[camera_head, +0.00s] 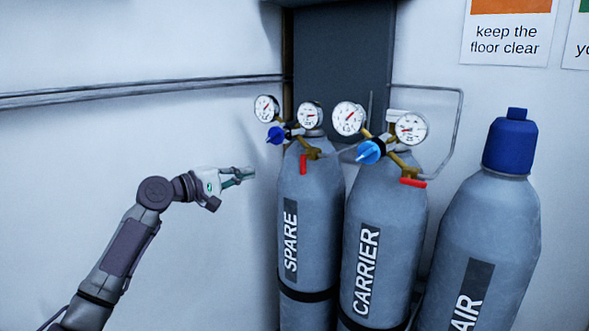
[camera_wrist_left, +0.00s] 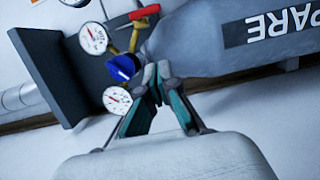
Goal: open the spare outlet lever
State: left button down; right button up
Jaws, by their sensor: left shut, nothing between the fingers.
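The spare cylinder (camera_head: 312,230) is grey and stands upright, marked SPARE. Its regulator carries two white gauges, a blue knob (camera_head: 275,135) and a short red outlet lever (camera_head: 303,164). The lever hangs down along the cylinder. In the left wrist view the red lever (camera_wrist_left: 144,13) is at the top, beyond the blue knob (camera_wrist_left: 123,68), and the cylinder (camera_wrist_left: 205,35) lies sideways. My left gripper (camera_head: 250,172) is shut and empty, left of the spare cylinder and apart from the lever. Its fingertips (camera_wrist_left: 157,76) meet in the wrist view. My right gripper is not in view.
The carrier cylinder (camera_head: 385,215) stands just right, with its own blue knob (camera_head: 370,151) and red lever (camera_head: 413,183) lying roughly level. An air cylinder (camera_head: 485,230) with a blue cap stands further right. Pipes (camera_head: 150,88) run along the left wall. Space left of the spare cylinder is free.

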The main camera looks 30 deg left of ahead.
aim_at(303, 165)
pick_arm(q)
jog(key=w+d+p, duration=0.6)
jog(key=w+d, duration=0.1)
jog(key=w, duration=0.2)
jog(key=shift+p, duration=0.4)
jog(key=shift+w+f, duration=0.15)
